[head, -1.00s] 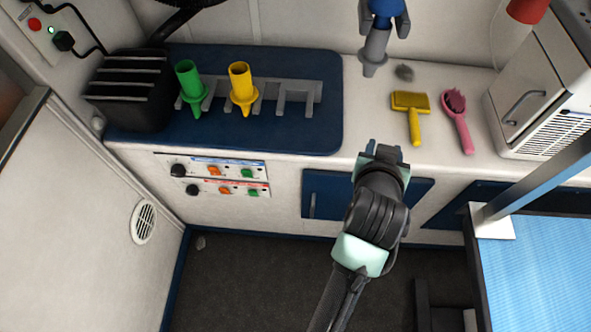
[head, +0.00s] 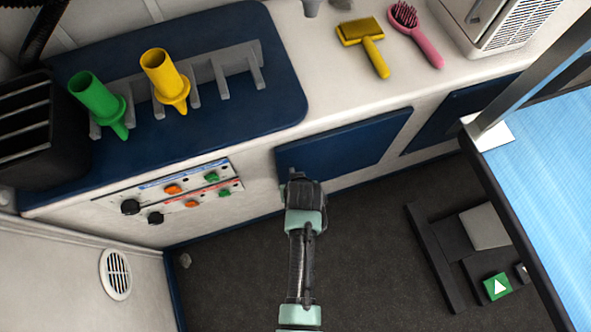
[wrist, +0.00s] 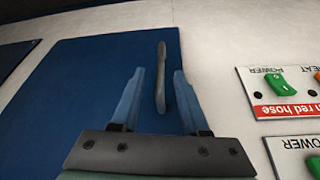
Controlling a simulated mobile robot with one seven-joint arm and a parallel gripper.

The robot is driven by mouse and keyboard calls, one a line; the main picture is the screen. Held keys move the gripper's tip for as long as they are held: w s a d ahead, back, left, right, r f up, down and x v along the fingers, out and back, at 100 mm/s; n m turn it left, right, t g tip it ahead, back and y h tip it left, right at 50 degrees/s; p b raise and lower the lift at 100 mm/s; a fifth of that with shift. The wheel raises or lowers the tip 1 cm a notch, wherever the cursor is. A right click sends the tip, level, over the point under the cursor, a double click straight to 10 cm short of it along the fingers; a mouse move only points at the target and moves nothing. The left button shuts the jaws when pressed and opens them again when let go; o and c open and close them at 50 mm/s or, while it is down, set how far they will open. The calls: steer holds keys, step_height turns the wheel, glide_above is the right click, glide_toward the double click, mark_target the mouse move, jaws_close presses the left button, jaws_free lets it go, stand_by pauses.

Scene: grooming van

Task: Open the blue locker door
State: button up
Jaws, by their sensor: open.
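The blue locker door (head: 350,145) is a flat panel in the white front below the counter, and it looks shut. My gripper (head: 293,177) is at the left side of the door in the head view. In the wrist view the door (wrist: 85,85) fills the left and middle, and its grey bar handle (wrist: 161,88) stands near one edge. My gripper (wrist: 159,74) is open, with one blue finger on each side of the handle. I see a gap on both sides, wider on the left. In the head view my gripper hides the handle.
A switch panel (head: 175,190) with knobs and coloured switches is left of the door. A second blue panel (head: 455,110) is to the right. A table with a blue top (head: 545,170) and a green-marked pedal (head: 497,286) stand at the right. The dark floor before the door is clear.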

steer(key=shift+b+x, duration=0.55)
steer(key=shift+x, duration=1.5)
steer(key=shift+w+a, duration=0.1)
steer(key=shift+c, duration=0.2)
jaws_close()
